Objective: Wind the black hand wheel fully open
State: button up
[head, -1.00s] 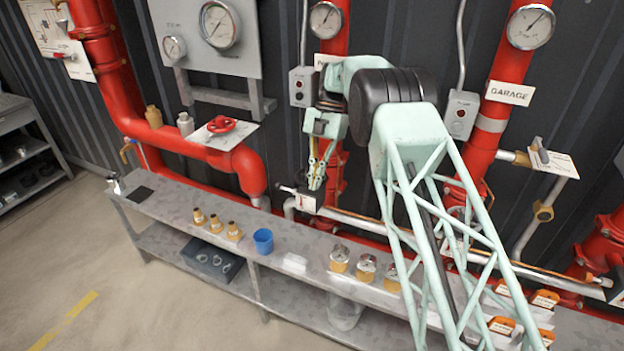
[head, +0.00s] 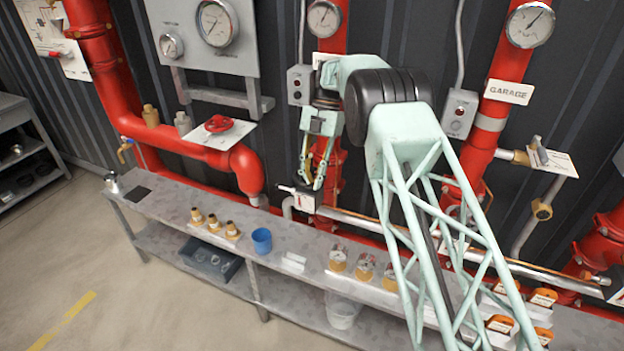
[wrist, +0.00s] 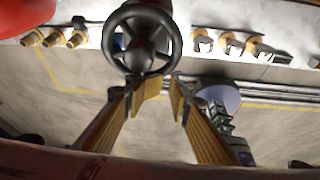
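The black hand wheel (wrist: 140,68) shows in the upper left middle of the wrist view, with its round rim and hub facing the camera. My gripper (wrist: 157,92) is open, its two ribbed yellowish fingers apart with nothing held between them. The fingertips lie close to the lower rim of the wheel; whether they touch it I cannot tell. In the head view my gripper (head: 312,187) points down in front of the red middle pipe, above the back of the bench. There I cannot make out the black wheel, which the gripper may hide.
A grey bench (head: 165,202) runs below, holding brass fittings (head: 213,223), a blue cup (head: 262,240) and several gauges (head: 364,267). A red hand wheel (head: 218,124) sits on the left red pipe. A silver pipe (head: 350,222) runs along the wall behind the bench.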

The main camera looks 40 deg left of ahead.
jog(key=shift+r+p, duration=1.95)
jog(key=shift+r, duration=1.5)
